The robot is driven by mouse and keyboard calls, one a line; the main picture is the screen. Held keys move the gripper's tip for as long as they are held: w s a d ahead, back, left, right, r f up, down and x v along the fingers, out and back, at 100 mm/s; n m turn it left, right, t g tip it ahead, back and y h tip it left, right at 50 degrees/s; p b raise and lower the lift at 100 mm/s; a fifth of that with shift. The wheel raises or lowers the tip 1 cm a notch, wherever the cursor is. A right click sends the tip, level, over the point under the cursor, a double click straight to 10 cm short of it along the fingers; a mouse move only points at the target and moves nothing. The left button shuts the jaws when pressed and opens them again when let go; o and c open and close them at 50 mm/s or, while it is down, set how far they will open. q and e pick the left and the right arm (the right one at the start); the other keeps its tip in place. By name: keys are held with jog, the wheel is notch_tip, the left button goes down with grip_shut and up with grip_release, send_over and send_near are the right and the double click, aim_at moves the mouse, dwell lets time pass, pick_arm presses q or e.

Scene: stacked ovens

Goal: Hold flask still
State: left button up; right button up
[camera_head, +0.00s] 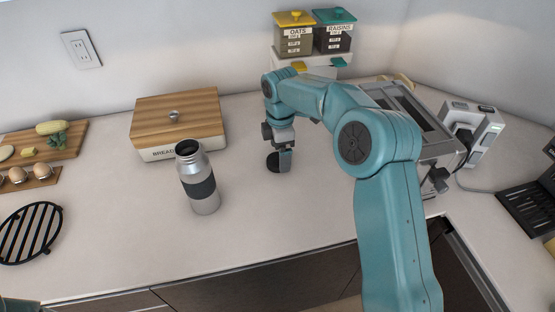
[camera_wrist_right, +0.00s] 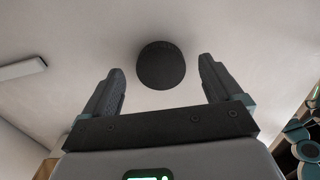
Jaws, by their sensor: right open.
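The flask (camera_head: 203,194) is silver with a dark band. It stands upright on the counter in the head view, its dark mouth open at the top. My right gripper (camera_head: 281,160) points down to the right of the flask, apart from it. In the right wrist view my right gripper (camera_wrist_right: 161,70) is open. The disc (camera_head: 273,162) also shows beside the fingers in the head view. My left gripper is not in view.
A wooden-lidded bread box (camera_head: 178,114) stands behind the flask. A black round rack (camera_head: 30,232) and a board with eggs (camera_head: 28,179) lie at left. Oats and raisins containers (camera_head: 294,36) stand at the back. The counter in front of the flask is clear.

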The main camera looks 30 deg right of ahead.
notch_tip(320, 180, down, 2)
dwell(0.4)
jog(key=c, duration=1.2)
notch_tip(320, 180, up, 20)
jog(key=p, duration=0.3)
jog(key=shift+p, duration=0.3)
